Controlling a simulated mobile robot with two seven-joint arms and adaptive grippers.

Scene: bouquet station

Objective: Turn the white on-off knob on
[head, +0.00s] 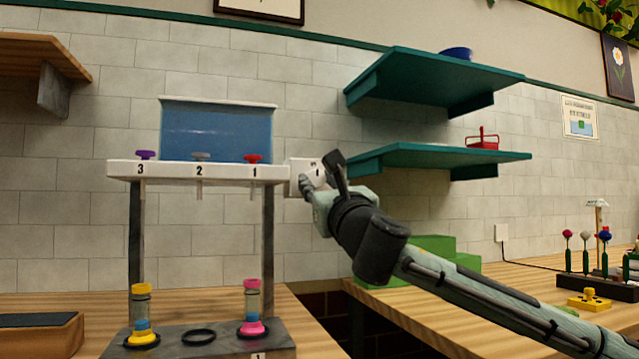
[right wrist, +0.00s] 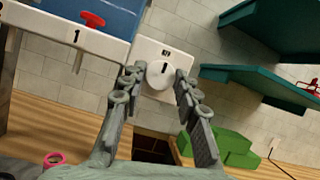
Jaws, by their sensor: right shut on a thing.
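The white on-off knob (right wrist: 160,75) is round, with a short dark mark near its top. It sits on a white panel (head: 298,170) at the right end of the dispenser shelf; small lettering above it is too small to read. My right gripper (head: 321,176) is at the panel and hides most of the knob in the head view. In the right wrist view its two fingers (right wrist: 157,82) stand on either side of the knob, shut on it. My left gripper is not in view.
Beside the panel is the dispenser (head: 185,170) with a blue tank (head: 218,133) and purple, grey and red knobs. Teal shelves (head: 440,155) hang to the right. A dark gap (head: 335,305) separates the wooden counters.

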